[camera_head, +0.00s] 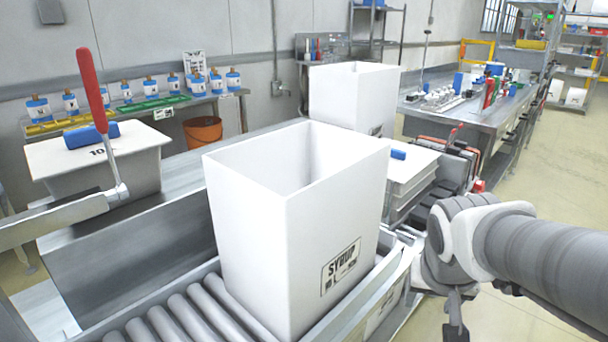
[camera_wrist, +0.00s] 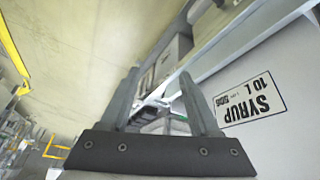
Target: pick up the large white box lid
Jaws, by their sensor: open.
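A white lid with a blue handle (camera_head: 70,150) covers a white box marked with a number at the left. A second, partly hidden white lid with a blue handle (camera_head: 418,163) lies on a stack behind the open syrup box, at the centre right. I cannot tell which one is the large box lid. My gripper (camera_head: 455,322) hangs at the lower right in the head view, apart from both lids. In the wrist view my gripper (camera_wrist: 159,75) has its two fingers spread with nothing held between them. No lid shows clearly there.
A tall open white syrup box (camera_head: 300,235) stands on the roller conveyor (camera_head: 185,322), between my arm and the left lid. It also shows close beside my gripper in the wrist view (camera_wrist: 285,140). Another tall white box (camera_head: 352,95) stands behind. A red-handled lever (camera_head: 92,90) rises at left.

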